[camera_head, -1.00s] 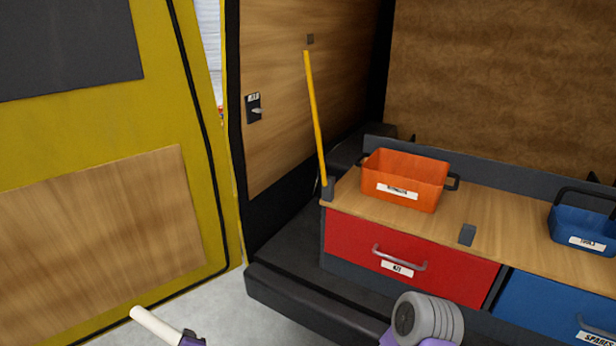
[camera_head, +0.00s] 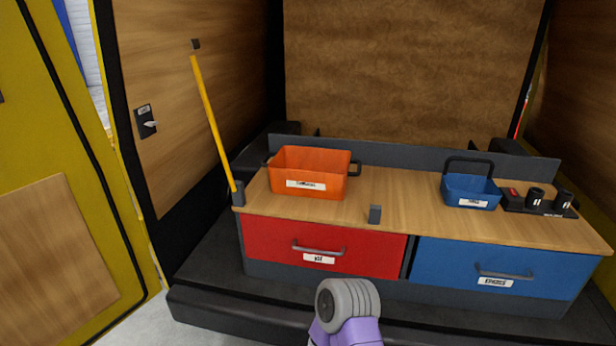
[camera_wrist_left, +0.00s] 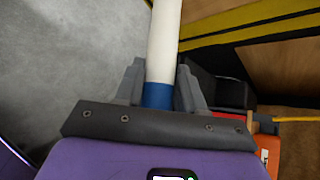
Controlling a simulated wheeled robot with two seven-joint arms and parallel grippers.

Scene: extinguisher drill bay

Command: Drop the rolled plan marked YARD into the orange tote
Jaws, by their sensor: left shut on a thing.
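The orange tote (camera_head: 310,183) stands on the wooden worktop at its left end, with a white label on its front and dark handles at its ends. My left gripper (camera_wrist_left: 160,88) is shut on a white rolled plan (camera_wrist_left: 164,40) with a blue band between the fingers. No marking on the roll can be read. The roll and left gripper are outside the head view. An orange patch, probably the tote, shows at the right of the left wrist view (camera_wrist_left: 268,152). My right gripper is not in view.
Below are red (camera_head: 345,240) and blue (camera_head: 500,262) drawers. A yellow pole (camera_head: 212,125) leans left of the orange tote.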

